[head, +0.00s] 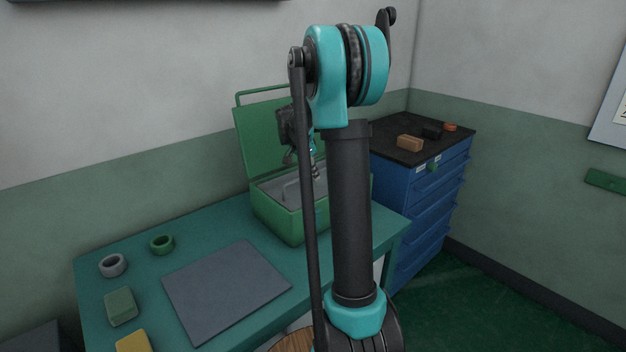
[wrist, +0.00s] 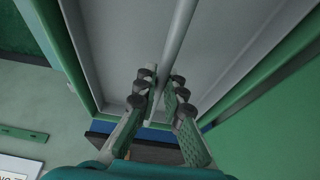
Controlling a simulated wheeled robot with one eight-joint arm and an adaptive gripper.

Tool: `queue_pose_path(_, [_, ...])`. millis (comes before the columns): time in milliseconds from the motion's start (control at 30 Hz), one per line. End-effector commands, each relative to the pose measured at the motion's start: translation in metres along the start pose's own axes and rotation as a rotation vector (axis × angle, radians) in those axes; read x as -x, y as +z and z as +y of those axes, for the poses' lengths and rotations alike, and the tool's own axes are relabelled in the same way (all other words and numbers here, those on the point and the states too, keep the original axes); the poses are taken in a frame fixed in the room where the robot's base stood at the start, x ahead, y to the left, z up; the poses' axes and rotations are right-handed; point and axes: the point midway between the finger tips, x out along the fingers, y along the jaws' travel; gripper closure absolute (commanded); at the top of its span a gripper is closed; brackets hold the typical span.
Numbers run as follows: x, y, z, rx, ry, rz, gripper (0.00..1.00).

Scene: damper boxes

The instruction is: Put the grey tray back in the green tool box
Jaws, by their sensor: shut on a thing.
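The green tool box (head: 288,220) stands at the back right of the table with its lid (head: 262,135) open. The grey tray (head: 265,185) sits within the box opening, near rim level. I cannot tell whether it rests fully on its seat. My gripper (head: 303,163) is over the box, partly hidden behind my arm. In the wrist view my gripper (wrist: 160,84) is shut on the bar handle of the grey tray (wrist: 115,35). Green box walls (wrist: 62,50) show around the tray there. The right part of the box is hidden by my arm in the head view.
The teal table (head: 215,225) also holds a grey mat (head: 225,290), a grey ring (head: 112,266), a green ring (head: 161,244), a green block (head: 121,306) and a yellow block (head: 134,342). A blue drawer cabinet (head: 428,205) with small items on top stands to the right.

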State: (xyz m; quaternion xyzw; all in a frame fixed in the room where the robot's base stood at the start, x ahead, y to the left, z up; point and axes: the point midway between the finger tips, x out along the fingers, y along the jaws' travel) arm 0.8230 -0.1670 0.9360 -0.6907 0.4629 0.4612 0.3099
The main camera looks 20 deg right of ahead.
Motion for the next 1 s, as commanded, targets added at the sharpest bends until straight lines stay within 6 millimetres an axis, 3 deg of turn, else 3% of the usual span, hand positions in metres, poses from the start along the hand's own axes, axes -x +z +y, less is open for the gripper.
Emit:
queue_pose_path(167, [-0.018,0.007,0.000,0.000,0.000,0.000,1.00])
queue_pose_path(800, [-0.028,0.012,0.000,0.000,0.000,0.000,1.00])
queue_pose_path(833, [-0.029,0.012,0.000,0.000,0.000,0.000,0.90])
queue_pose_path(1000, [-0.028,0.012,0.000,0.000,0.000,0.000,0.71])
